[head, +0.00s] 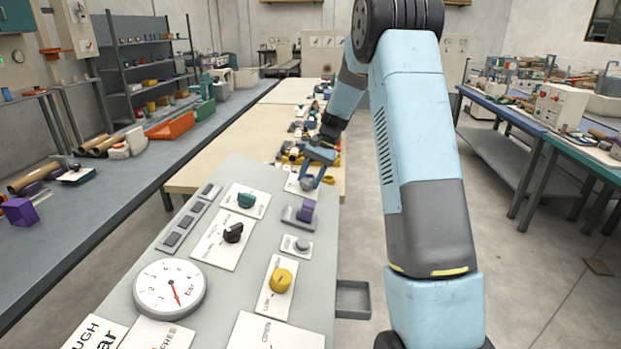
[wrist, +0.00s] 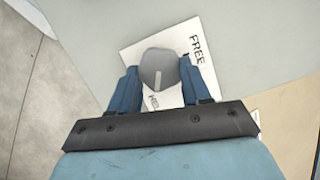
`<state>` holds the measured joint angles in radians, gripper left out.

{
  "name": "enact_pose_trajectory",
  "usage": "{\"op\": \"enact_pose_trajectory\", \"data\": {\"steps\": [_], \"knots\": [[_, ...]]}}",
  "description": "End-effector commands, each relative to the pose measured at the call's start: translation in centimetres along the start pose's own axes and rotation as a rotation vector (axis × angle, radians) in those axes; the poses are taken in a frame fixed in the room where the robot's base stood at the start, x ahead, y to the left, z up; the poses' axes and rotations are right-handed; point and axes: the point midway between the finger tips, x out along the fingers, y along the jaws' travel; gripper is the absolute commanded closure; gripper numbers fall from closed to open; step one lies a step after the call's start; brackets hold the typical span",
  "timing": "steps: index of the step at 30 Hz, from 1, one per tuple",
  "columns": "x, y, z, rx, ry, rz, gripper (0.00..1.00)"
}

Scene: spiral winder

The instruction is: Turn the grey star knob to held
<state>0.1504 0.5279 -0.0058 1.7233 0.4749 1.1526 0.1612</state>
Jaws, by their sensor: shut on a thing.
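The grey star knob (wrist: 158,68) sits on a white plate (wrist: 128,53) in the wrist view. The plate carries the word FREE at its upper right and a partly covered word starting HEL below the knob. A pale line on the knob points down the picture, roughly towards the HEL word. My gripper (wrist: 159,75) has one blue finger on each side of the knob and is shut on it. In the head view my gripper (head: 315,172) reaches down at the far end of the panel, over the grey knob (head: 307,184), which it partly hides.
The sloping grey panel (head: 150,240) also bears a green knob (head: 246,200), a black knob (head: 233,232), a yellow knob (head: 281,280), a purple part (head: 306,211) and a pressure dial (head: 169,289). Cluttered parts lie on the table beyond my gripper. Workbenches stand at both sides.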

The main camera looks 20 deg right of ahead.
Motion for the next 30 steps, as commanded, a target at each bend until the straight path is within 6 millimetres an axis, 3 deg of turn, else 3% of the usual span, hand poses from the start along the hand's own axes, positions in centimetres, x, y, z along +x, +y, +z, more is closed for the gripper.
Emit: {"op": "enact_pose_trajectory", "data": {"steps": [8,9,16,25,30], "knots": [[-0.2,0.0,-0.1,0.001,0.006,-0.003,0.83],[-0.2,0.0,-0.1,0.001,0.006,-0.003,0.51],[-0.1,0.0,-0.1,0.0,0.003,-0.001,0.29],[-0.2,0.0,0.0,0.0,0.001,-0.001,0.27],[-1.9,0.0,-0.1,0.0,0.003,-0.002,0.27]]}}
